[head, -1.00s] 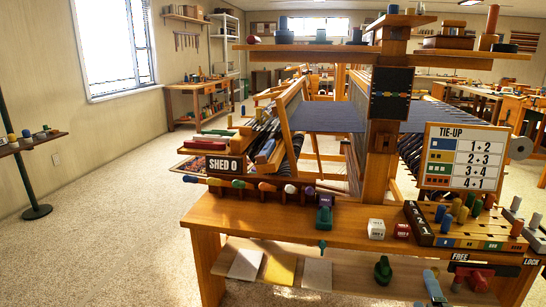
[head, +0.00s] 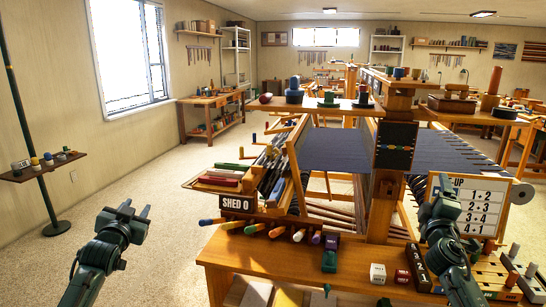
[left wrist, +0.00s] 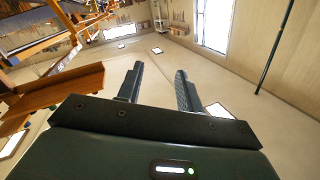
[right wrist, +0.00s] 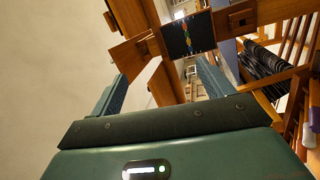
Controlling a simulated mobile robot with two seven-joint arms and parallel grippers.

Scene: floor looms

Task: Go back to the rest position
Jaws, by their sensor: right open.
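My left gripper (head: 136,208) is raised over open floor left of the loom bench, its two fingers apart with nothing between them; the left wrist view also shows the spread fingers (left wrist: 159,72). My right gripper (head: 443,188) is up in front of the white tie-up board (head: 484,212) and hides part of it. In the right wrist view its fingers (right wrist: 162,72) are apart and empty, with the loom's wooden frame beyond them.
The loom bench (head: 225,254) carries a row of coloured pegs, a white die (head: 377,273), a red die (head: 402,275) and a dark numbered block (head: 418,268). A shelf on a green stand (head: 45,172) is at far left. The floor between stand and bench is clear.

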